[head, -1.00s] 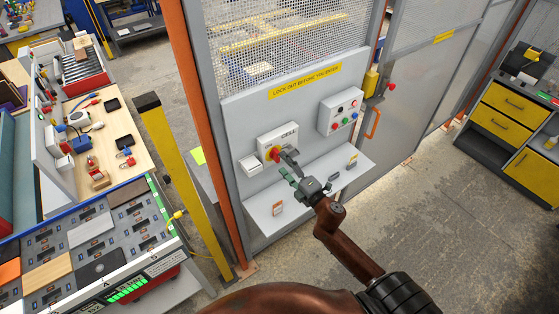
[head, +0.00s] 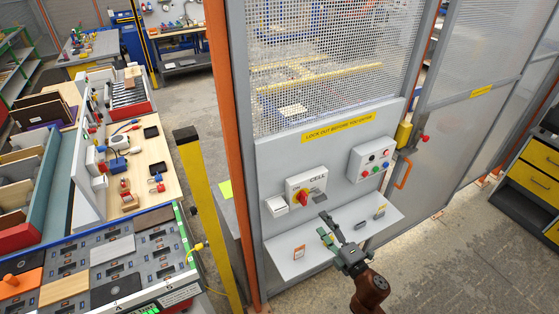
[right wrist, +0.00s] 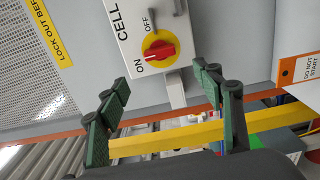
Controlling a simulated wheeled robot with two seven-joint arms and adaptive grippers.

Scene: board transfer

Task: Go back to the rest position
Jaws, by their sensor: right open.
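My right gripper (head: 326,226) is open and empty, in front of the grey panel, below and right of the CELL switch box (head: 291,184). The box has a red knob (head: 302,198) on a yellow disc. In the right wrist view the two green-padded fingers (right wrist: 160,85) stand wide apart with nothing between them. The red knob (right wrist: 160,51) lies beyond them, clear of both, beside the ON and OFF marks. My left gripper is not in view.
A narrow shelf (head: 345,235) below the box holds an orange-edged tag (head: 299,252) and small items. A button box (head: 371,160) is to the right. A yellow post (head: 207,215) and a workbench (head: 150,180) stand left. Open floor (head: 450,265) lies right.

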